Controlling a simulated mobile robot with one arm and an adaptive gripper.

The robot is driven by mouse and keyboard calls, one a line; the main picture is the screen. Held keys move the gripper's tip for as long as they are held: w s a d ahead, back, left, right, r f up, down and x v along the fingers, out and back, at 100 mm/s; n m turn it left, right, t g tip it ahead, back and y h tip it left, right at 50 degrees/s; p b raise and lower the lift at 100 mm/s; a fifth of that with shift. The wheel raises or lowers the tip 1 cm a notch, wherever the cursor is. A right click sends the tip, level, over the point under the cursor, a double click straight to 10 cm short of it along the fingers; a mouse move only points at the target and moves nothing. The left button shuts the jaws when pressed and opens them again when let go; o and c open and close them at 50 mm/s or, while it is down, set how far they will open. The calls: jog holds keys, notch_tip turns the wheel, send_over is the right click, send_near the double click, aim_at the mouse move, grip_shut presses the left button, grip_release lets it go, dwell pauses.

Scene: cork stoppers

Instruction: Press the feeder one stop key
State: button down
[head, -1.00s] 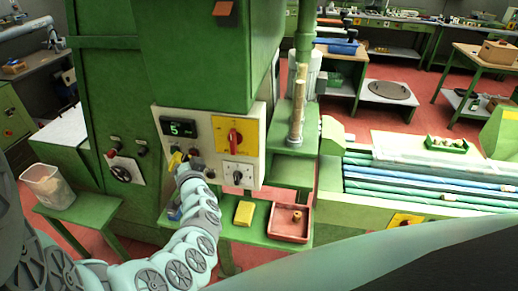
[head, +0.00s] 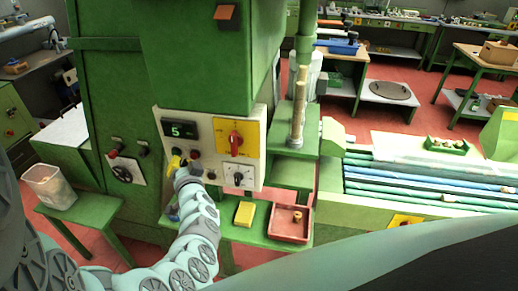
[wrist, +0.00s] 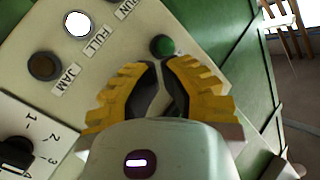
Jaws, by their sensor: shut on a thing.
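The feeder's control panel (head: 208,125) is pale, with a green "5" display (head: 183,130). My gripper (head: 175,163) is low on its left side, and a small red button (head: 195,154) shows just right of it. No stop key label is readable.
In the wrist view, a dark JAM lamp (wrist: 43,66) and a bright white FULL lamp (wrist: 77,23) lie left of the fingers. The panel also has a red switch on a yellow plate (head: 236,138) and a dial (head: 239,176). A red tray (head: 290,235) and yellow block (head: 244,213) lie below.

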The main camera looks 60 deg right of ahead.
jog(key=shift+s, duration=0.15)
jog(key=shift+s+a+p, duration=0.2)
jog(key=shift+s+a, duration=0.1)
jog(key=shift+a, duration=0.45)
jog(key=shift+s+a+p, duration=0.25)
jog(key=shift+s+a, duration=0.1)
jog(key=shift+a, duration=0.35)
jog(key=shift+s+a+p, duration=0.2)
jog(key=shift+s+a, duration=0.1)
jog(key=shift+a, duration=0.45)
